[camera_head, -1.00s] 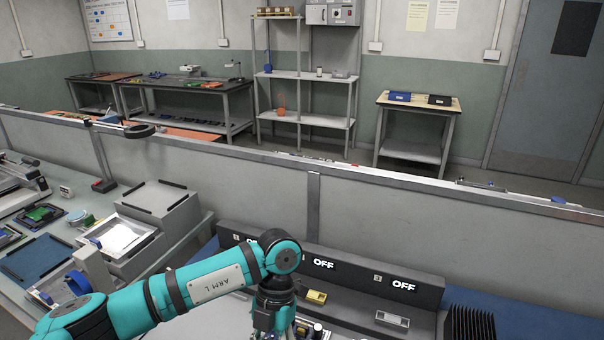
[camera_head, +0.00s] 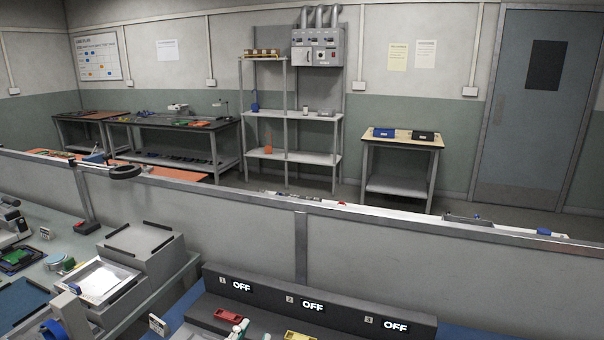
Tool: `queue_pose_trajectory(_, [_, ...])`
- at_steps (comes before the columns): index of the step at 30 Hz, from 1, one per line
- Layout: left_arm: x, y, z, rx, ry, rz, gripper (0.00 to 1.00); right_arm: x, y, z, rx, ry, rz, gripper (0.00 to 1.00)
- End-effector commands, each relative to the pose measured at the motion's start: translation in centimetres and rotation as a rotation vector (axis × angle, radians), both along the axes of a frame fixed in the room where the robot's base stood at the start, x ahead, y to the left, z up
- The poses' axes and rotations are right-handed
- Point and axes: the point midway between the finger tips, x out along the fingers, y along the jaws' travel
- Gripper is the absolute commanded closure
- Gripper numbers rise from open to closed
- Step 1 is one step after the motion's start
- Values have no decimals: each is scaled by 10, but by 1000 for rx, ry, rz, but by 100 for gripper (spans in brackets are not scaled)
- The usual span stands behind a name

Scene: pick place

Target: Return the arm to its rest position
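Neither of my arms and neither gripper shows in the head view now. A dark grey panel (camera_head: 262,297) with three slots numbered 1, 2 and 3 stands at the bottom middle, and each display reads OFF. A red part (camera_head: 231,324) lies in front of slot 1, and a yellow part (camera_head: 298,336) in front of slot 2 is cut off by the lower edge. The area in front of slot 3 is mostly out of frame.
A grey partition wall (camera_head: 390,255) runs across behind the workbench. A grey stepped fixture (camera_head: 148,250) with a pale tray (camera_head: 100,284) stands at the left. Beyond the partition are a shelf rack (camera_head: 290,115), a small table (camera_head: 400,143) and a door (camera_head: 540,120).

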Motion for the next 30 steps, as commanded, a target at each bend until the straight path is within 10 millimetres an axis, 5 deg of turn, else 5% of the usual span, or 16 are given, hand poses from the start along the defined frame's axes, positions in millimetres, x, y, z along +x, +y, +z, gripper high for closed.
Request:
queue_pose_trajectory(3, [-36,48,-70,-35,324,139,68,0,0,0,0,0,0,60])
queue_pose_trajectory(9, [-112,89,-144,-48,732,244,68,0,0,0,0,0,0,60])
queue_pose_trajectory(15, [-176,105,-178,-48,995,276,68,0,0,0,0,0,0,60])
queue_pose_trajectory(23, [-252,116,-198,-38,1268,280,68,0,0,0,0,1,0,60])
queue_pose_trajectory(30, [-235,112,-266,-30,1289,279,68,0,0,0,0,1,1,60])
